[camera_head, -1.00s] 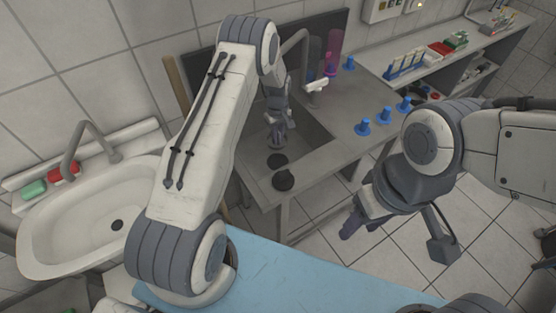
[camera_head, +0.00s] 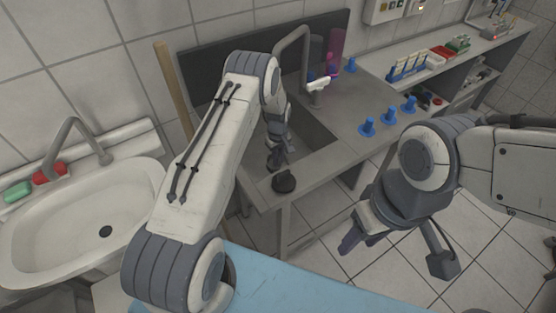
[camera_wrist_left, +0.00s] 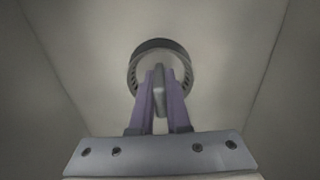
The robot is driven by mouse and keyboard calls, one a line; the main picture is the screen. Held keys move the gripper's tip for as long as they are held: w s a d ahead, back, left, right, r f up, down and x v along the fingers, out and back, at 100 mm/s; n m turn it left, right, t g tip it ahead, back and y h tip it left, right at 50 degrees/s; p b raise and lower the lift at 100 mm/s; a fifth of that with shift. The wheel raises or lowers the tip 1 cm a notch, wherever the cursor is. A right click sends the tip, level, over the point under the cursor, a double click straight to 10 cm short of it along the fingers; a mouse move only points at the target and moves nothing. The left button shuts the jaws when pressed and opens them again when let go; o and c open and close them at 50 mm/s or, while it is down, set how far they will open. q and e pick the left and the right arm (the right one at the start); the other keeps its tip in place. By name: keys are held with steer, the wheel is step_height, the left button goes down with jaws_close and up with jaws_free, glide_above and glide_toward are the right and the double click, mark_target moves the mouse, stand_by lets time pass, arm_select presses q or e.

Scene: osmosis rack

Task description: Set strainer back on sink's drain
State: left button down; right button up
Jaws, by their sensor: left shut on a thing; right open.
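The strainer (camera_wrist_left: 160,45) is a dark round piece with slots around its rim. In the left wrist view it is directly ahead of my left gripper (camera_wrist_left: 158,78), whose purple fingers are shut on its central grip. In the head view my left gripper (camera_head: 282,152) points down at the front part of the metal sink (camera_head: 312,140). The strainer's contact with the surface below cannot be told there. The drain opening is not clearly seen under the strainer and fingers. My right gripper (camera_head: 362,232) is open and empty, above the floor to the right.
A dark round piece (camera_head: 284,184) lies on the metal sink's front ledge. A tall tap (camera_head: 300,45) stands behind the basin. Several blue pieces (camera_head: 368,126) stand on the counter at right. A white washbasin (camera_head: 60,235) is at left; a blue surface (camera_head: 290,285) is in front.

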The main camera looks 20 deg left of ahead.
arm_select(q)
steer(key=shift+f, duration=0.2)
steer(key=c, duration=0.9)
jaws_free()
